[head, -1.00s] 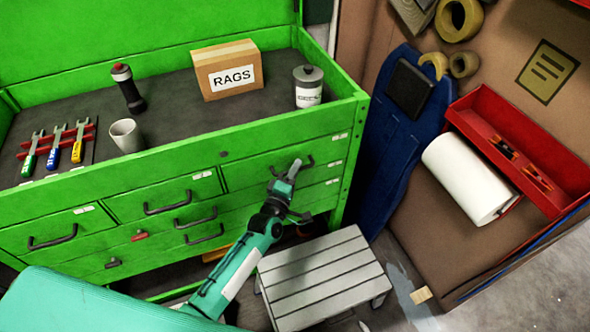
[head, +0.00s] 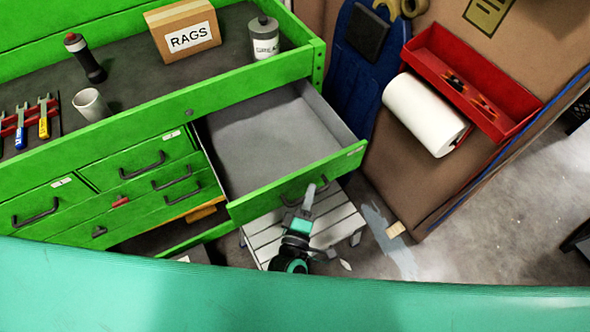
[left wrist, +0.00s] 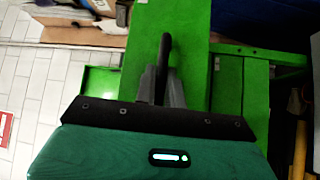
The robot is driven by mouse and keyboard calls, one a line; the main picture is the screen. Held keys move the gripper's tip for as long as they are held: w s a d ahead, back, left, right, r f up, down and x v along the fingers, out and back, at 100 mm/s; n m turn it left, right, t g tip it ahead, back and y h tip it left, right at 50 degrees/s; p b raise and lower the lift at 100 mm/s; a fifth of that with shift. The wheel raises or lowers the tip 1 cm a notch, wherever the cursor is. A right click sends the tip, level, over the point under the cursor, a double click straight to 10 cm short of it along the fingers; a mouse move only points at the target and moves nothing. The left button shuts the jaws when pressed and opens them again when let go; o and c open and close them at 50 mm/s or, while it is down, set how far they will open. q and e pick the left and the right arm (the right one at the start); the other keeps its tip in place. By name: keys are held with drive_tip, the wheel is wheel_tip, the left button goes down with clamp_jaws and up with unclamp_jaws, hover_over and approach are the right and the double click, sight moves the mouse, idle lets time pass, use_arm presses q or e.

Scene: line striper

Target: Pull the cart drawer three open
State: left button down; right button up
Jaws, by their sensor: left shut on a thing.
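The cart drawer (head: 270,150) at the right end of the green tool cart (head: 150,150) is pulled well out, and its grey inside looks empty. My left gripper (head: 309,195) is at the drawer's front, shut on its dark handle. In the left wrist view the handle (left wrist: 165,55) stands between the two grey fingers of my left gripper (left wrist: 162,85), against the green drawer front (left wrist: 188,40). The fingers partly hide the handle. My right gripper is not in view.
A grey slatted step stool (head: 345,218) stands on the floor below the open drawer. A red tray (head: 470,85) and a paper roll (head: 425,113) are on the right. A RAGS box (head: 183,32) and a mug (head: 91,104) stand on the cart top.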

use_arm(q)
drive_tip(key=shift+s+d, duration=0.4)
drive_tip(key=shift+s, duration=0.2)
drive_tip(key=shift+s+d, duration=0.35)
drive_tip(key=shift+s, duration=0.2)
drive_tip(key=shift+s+d, duration=0.4)
drive_tip(key=shift+s, duration=0.2)
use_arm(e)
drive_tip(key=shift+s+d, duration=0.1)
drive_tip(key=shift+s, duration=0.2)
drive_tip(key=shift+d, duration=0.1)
use_arm(q)
drive_tip(key=c, duration=1.5)
unclamp_jaws()
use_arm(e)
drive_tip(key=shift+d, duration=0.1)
